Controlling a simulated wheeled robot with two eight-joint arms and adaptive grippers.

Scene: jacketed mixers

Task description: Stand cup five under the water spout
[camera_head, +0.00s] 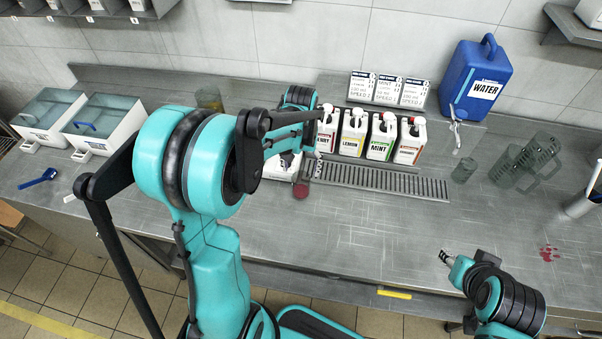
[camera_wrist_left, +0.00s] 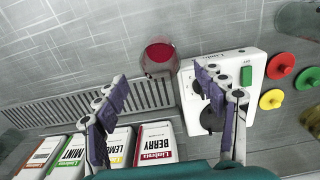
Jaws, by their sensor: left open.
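A blue water container (camera_head: 476,80) labelled WATER stands at the back right, with a pale spout (camera_head: 456,128) at its lower front. A clear cup (camera_head: 464,170) stands empty below and near the spout. Another clear cup with red liquid (camera_head: 301,188) stands near the white appliance; it also shows in the left wrist view (camera_wrist_left: 159,58). No cup number is readable. My left gripper (camera_wrist_left: 163,84) is open and empty, with the red-liquid cup beyond its fingertips; in the head view my arm mostly hides it. My right gripper (camera_head: 447,258) is over the front edge, its finger gap unclear.
Several bottles (camera_head: 352,133) stand behind a drain grate (camera_head: 385,180). Clear jugs (camera_head: 541,158) stand at the right. The white appliance (camera_wrist_left: 245,62) has a green switch; coloured discs (camera_wrist_left: 281,66) lie beside it. The counter's front middle is clear.

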